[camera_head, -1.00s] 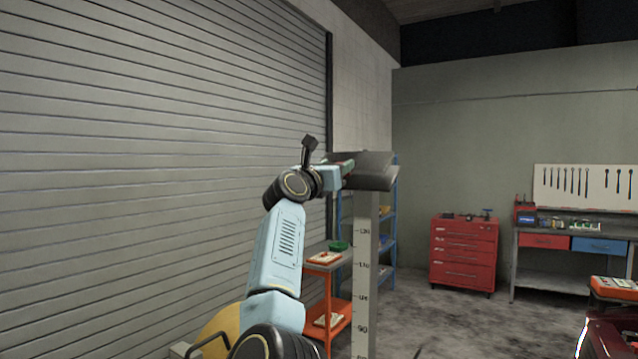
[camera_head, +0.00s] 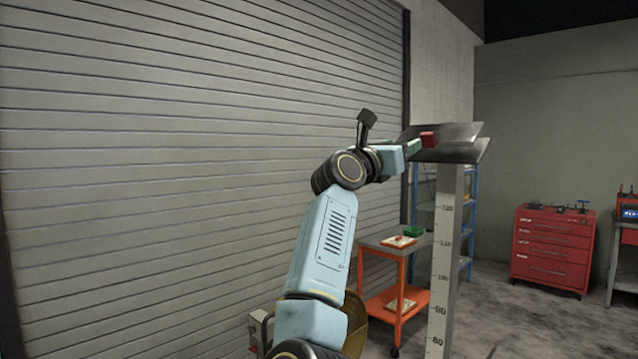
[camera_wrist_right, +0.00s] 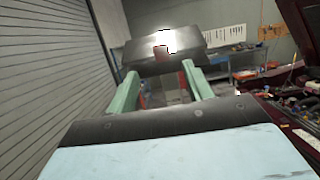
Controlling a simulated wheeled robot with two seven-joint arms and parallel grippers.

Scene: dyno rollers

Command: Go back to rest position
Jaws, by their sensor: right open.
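My right gripper (camera_head: 414,147) is at the end of the pale blue arm in the head view. Its green fingers also show in the right wrist view (camera_wrist_right: 161,76), spread apart with nothing between them. A small red object (camera_head: 428,139) sits on the grey tilted top of a measuring stand (camera_head: 463,143), just beyond the fingertips. The red object (camera_wrist_right: 162,52) and stand top (camera_wrist_right: 190,42) also show in the right wrist view, ahead of the open fingers. My left gripper is not in view.
An orange cart (camera_head: 388,303) stands beside the measuring stand's post (camera_head: 442,260). A grey roller shutter (camera_head: 180,170) fills the left. A red drawer cabinet (camera_head: 550,250) is at the back right. A red car with open hood (camera_wrist_right: 290,105) is right in the wrist view.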

